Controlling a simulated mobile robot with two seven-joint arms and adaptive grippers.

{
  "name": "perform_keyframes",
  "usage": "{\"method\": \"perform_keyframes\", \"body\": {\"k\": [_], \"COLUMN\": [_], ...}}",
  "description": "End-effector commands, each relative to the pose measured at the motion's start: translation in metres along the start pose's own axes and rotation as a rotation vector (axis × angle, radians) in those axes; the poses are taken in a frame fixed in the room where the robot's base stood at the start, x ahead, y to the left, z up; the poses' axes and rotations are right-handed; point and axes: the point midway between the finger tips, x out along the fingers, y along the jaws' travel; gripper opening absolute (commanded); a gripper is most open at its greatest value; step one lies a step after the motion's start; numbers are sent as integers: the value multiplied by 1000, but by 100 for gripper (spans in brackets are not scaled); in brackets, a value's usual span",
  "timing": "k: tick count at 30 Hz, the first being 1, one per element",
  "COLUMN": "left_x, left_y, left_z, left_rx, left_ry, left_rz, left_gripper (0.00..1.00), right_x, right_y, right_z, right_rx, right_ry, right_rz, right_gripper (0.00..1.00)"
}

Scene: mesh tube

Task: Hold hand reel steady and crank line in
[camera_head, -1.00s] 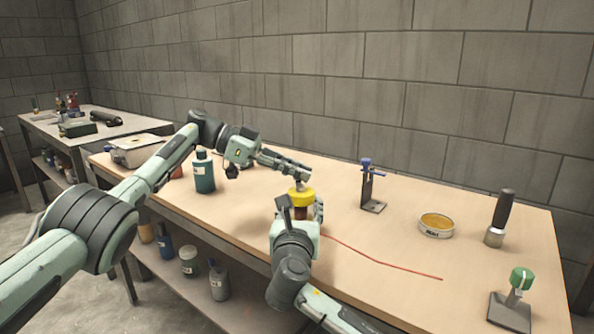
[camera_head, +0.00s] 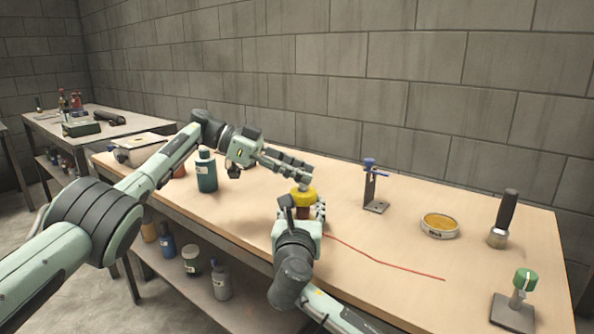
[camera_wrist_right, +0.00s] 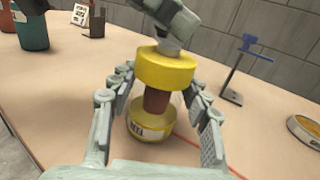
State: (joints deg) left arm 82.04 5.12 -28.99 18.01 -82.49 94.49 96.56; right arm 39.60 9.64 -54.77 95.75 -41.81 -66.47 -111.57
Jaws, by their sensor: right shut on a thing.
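The hand reel stands on the bench, with a yellow upper flange (camera_head: 303,197), a brown core (camera_wrist_right: 156,100) and a labelled yellow lower flange (camera_wrist_right: 150,128). My right gripper (camera_wrist_right: 155,112) is shut on the reel, one finger on each side of its core. A pale knob (camera_wrist_right: 168,44) rises from the upper flange. My left gripper (camera_head: 309,174) is at this knob, above the reel; its fingers hide part of it, and I cannot tell whether they grip it. The red line (camera_head: 385,263) runs from the reel rightwards along the bench top.
A blue-topped metal stand (camera_head: 372,188) is behind and right of the reel. A round tin (camera_head: 440,226), a black-handled tool (camera_head: 503,220) and a green-knobbed stand (camera_head: 518,300) are farther right. A teal bottle (camera_head: 206,172) stands left. The bench (camera_head: 350,285) is clear around the line.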

Motion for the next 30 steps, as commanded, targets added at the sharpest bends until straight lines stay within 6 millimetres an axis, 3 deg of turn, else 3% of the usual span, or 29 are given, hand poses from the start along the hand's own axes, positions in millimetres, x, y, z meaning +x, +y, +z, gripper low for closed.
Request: {"method": "perform_keyframes", "body": {"k": [16,30], "left_x": [0,-5], "left_y": [2,10], "left_z": [3,3], "left_rx": [-50,-167], "left_ry": [-3,3], "left_rz": [-117,-409], "left_gripper": [37,37], "right_x": [0,0], "right_y": [0,0], "right_z": [0,0], "right_rx": [-1,-1], "right_ry": [0,0], "right_rz": [-1,-1], "right_gripper": [15,15]}}
